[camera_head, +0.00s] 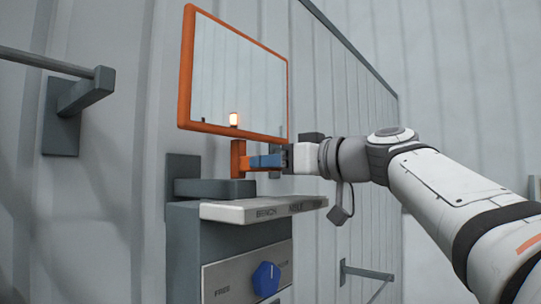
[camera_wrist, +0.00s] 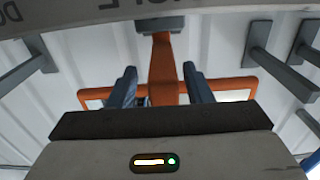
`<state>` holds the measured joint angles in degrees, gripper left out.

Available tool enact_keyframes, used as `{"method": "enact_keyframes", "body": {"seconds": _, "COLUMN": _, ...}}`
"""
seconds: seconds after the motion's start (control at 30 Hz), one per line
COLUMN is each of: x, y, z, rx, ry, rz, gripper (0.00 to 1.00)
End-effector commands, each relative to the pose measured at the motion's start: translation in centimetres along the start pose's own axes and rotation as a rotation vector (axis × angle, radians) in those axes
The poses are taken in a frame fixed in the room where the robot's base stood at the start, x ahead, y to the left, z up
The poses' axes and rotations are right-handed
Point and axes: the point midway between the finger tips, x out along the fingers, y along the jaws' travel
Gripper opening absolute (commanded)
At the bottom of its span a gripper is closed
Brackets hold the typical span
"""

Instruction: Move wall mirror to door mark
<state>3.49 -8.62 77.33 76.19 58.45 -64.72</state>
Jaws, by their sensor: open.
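The wall mirror (camera_head: 238,72) has an orange frame and stands upright against the corrugated wall in the head view. Its orange stem (camera_head: 238,160) goes down from the lower frame edge, above a grey ledge. My gripper (camera_head: 266,160) is at the stem from the right, just under the mirror. In the wrist view the stem (camera_wrist: 163,70) is between the two separated fingers of my gripper (camera_wrist: 160,84), and the orange frame (camera_wrist: 236,84) passes behind them. The jaws are open. I cannot tell whether either finger touches the stem. No door mark is clearly readable.
A light plate with lettering (camera_head: 262,208) juts out below my gripper, over a grey box with a blue knob (camera_head: 266,279). Grey wall brackets with bars stand at left (camera_head: 66,105) and lower right (camera_head: 365,273). The wall right of the mirror is mostly free.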

Motion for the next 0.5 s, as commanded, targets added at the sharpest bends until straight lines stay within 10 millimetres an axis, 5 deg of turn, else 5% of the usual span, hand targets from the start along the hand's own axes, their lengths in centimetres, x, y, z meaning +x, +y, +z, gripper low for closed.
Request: {"method": "enact_keyframes", "body": {"seconds": 0.5, "x": 1.20, "y": 0.01, "z": 0.01, "rx": -0.002, "ry": 0.000, "rz": 0.002, "gripper": 0.40}}
